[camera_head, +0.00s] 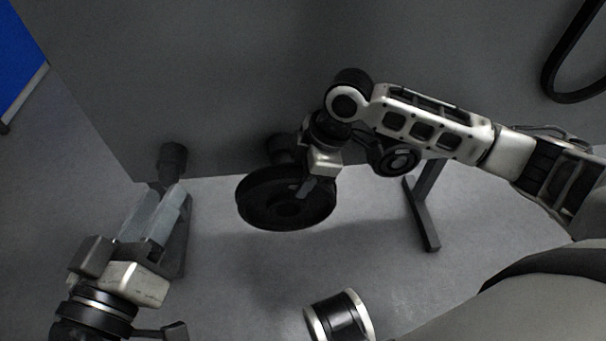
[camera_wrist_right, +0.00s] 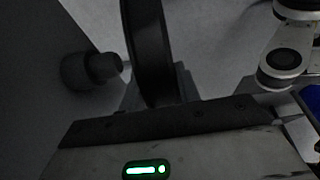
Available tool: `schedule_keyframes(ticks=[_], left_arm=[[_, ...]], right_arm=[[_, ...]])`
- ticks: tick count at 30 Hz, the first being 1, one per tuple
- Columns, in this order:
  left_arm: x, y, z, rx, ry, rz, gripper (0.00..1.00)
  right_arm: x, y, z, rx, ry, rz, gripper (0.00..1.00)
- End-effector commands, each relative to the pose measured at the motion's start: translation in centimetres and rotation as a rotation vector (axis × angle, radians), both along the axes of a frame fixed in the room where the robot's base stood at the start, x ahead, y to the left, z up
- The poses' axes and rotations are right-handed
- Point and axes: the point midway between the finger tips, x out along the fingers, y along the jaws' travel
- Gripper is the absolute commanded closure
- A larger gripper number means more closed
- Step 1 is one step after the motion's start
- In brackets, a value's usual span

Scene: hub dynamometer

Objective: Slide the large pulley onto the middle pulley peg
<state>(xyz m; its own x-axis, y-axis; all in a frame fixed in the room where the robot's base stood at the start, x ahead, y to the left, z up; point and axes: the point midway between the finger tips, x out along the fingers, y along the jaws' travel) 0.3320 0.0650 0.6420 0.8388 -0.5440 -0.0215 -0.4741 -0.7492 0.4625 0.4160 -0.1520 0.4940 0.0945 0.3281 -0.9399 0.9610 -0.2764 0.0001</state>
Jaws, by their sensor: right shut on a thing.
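The large pulley (camera_head: 262,212), a thick black wheel with a central hole, hangs in the air in front of the grey panel in the head view. My right gripper (camera_head: 312,186) is shut on its right side. Its rim (camera_wrist_right: 148,50) stands up in the right wrist view. A dark stub on the panel (camera_head: 279,146) shows partly behind the pulley; another dark peg (camera_head: 172,158) is further left. The right wrist view shows one peg (camera_wrist_right: 92,69), apart from the pulley. Which peg is the middle one I cannot tell. My left gripper (camera_head: 155,212) is low at the left, jaws unclear.
The large grey panel (camera_head: 220,80) fills the back. A dark foot (camera_head: 426,220) stands on the floor right of the pulley. A black loop (camera_head: 570,75) is at the upper right, and a blue surface (camera_head: 18,50) at the upper left. The floor in front is mostly clear.

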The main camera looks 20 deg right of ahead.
Motion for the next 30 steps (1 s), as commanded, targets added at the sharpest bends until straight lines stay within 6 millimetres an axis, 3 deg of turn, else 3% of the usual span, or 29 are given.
schedule_keyframes(ticks=[30], left_arm=[[-0.1, 0.0, 1.0, 0.004, 0.011, 0.001, 0.64]], right_arm=[[0.1, 0.0, 0.2, 0.005, -0.006, 0.001, 1.0]])
